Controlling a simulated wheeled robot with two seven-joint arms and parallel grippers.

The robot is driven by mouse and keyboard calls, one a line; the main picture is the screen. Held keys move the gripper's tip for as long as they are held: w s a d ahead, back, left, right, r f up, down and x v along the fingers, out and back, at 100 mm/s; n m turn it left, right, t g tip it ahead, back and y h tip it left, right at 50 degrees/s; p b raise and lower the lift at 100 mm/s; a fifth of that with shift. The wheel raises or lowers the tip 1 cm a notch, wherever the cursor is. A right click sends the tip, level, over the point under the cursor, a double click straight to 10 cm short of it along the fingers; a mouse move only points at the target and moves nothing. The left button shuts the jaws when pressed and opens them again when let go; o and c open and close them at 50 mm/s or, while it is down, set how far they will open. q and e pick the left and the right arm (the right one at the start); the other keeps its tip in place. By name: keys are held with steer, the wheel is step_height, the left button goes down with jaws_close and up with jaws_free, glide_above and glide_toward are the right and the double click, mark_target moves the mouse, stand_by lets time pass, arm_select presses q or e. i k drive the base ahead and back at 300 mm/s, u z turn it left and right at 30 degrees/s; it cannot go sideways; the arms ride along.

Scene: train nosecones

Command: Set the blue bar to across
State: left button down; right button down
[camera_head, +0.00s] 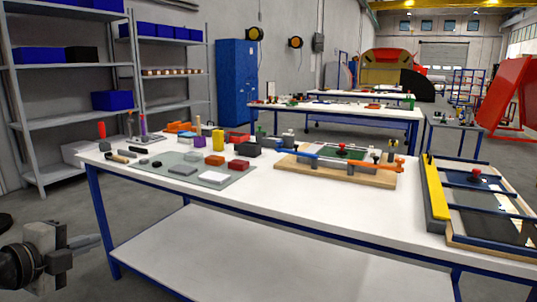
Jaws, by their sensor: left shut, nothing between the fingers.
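A blue bar (296,154) sits at the left end of a wooden-based fixture (335,172) on the white table. It points out to the left of the fixture, and its exact angle is hard to tell at this size. A matching orange bar (380,165) sits on the fixture's right side. My left gripper (84,243) is at the lower left, in front of and below the table's left end, far from the blue bar. It is shut and empty. My right gripper is out of view.
The white table (270,210) has a bare front strip. A grey mat (215,182) with several coloured blocks lies left of the fixture. A framed panel (490,205) with blue crossbars and a yellow strip stands at right. Tools lie at the left end.

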mark_target(288, 151)
steer(key=z, duration=0.6)
steer(key=i, duration=1.65)
